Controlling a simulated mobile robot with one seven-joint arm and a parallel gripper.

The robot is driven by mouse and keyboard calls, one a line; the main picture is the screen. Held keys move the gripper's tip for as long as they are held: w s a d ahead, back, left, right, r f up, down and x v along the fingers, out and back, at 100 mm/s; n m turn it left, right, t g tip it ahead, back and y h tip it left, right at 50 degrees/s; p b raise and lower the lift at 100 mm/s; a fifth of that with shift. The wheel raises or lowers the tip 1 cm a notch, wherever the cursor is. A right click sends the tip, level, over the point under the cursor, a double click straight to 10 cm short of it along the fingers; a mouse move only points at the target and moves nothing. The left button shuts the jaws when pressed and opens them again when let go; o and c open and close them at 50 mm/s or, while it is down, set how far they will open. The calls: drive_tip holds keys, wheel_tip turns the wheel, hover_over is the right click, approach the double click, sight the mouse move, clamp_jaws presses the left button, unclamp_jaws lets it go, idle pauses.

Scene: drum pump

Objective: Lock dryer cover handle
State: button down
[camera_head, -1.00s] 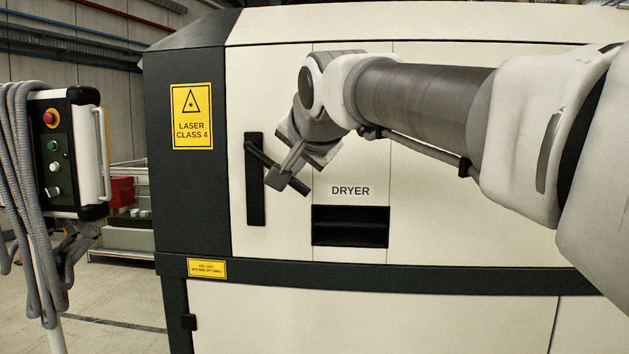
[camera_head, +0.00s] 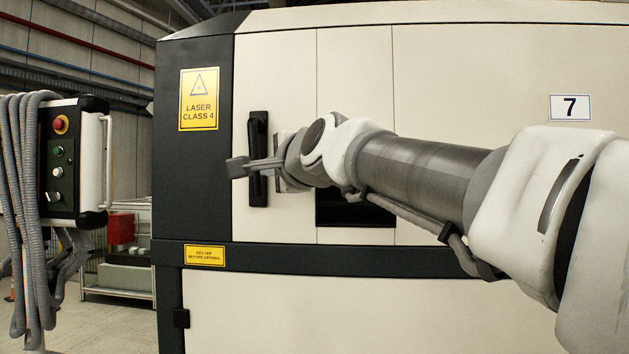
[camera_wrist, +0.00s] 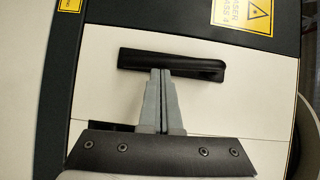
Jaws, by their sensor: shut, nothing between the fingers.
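The black dryer cover handle (camera_head: 258,140) is on the cream cover panel, left of the dark dryer opening (camera_head: 350,212). It stands upright, in line with its backing plate. My gripper (camera_head: 237,167) crosses in front of its middle, with the fingertips showing just left of it. In the wrist view the handle (camera_wrist: 195,66) lies across the picture, and my gripper (camera_wrist: 160,72) has both grey fingers together, empty, with tips at the handle's near edge. I cannot tell whether they touch it. The DRYER label is hidden behind my arm.
A control box (camera_head: 78,160) with buttons and hanging grey hoses stands at the left, apart from the machine. A yellow laser warning sign (camera_head: 198,99) is on the dark pillar left of the handle.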

drive_tip(key=shift+a+f+m+t+b, duration=0.2)
drive_tip(key=shift+a+m+t+b, duration=0.1)
drive_tip(key=shift+a+m+b, duration=0.2)
drive_tip(key=shift+d, duration=0.1)
idle(0.4)
